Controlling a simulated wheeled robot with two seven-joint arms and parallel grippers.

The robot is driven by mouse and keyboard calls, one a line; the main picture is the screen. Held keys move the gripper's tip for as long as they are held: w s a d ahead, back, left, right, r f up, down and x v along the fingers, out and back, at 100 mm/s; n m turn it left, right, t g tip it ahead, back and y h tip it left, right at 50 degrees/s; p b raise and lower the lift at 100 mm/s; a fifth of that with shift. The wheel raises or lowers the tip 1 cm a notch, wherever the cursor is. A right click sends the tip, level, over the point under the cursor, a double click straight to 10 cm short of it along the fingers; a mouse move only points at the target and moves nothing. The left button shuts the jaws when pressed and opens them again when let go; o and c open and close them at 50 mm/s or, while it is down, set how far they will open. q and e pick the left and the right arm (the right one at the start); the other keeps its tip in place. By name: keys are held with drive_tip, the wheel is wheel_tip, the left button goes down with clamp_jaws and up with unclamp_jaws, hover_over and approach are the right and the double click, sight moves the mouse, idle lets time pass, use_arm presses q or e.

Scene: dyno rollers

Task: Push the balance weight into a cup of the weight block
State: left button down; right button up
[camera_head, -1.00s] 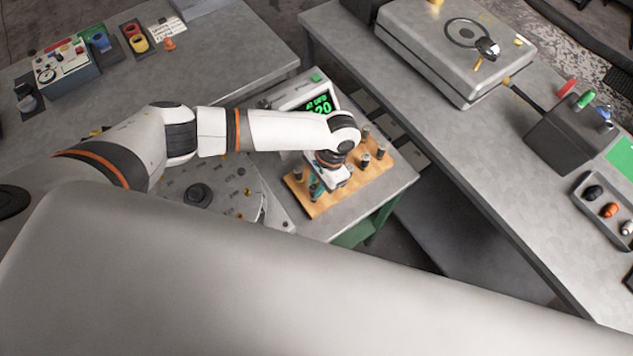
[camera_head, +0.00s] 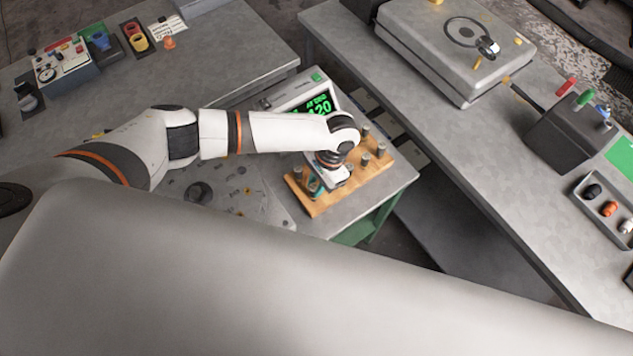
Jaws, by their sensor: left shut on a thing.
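The weight block (camera_head: 325,207) is an orange-brown wooden board on a small grey table, with several grey cylindrical weights standing in it. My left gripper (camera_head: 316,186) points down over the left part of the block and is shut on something. The balance weight is probably between its fingers, but the gripper and wrist hide it, so I cannot tell whether it sits in a cup. A small teal patch shows beside the fingers. My right gripper is not in view.
A device with a green-lit display (camera_head: 318,106) stands just behind the block. A long grey bench (camera_head: 440,135) on the right carries a large grey case (camera_head: 455,50) and a tray (camera_head: 603,205). Another bench (camera_head: 215,60) is at the back left.

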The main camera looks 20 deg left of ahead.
use_arm(q)
drive_tip(key=shift+f, duration=0.35)
idle(0.5)
drive_tip(key=shift+f, duration=0.4)
drive_tip(key=c, duration=1.2)
unclamp_jaws()
drive_tip(key=shift+o, duration=0.2)
drive_tip(key=shift+r, duration=0.15)
drive_tip(key=b+v, duration=0.2)
drive_tip(key=v, duration=0.9)
drive_tip(key=shift+r, duration=0.4)
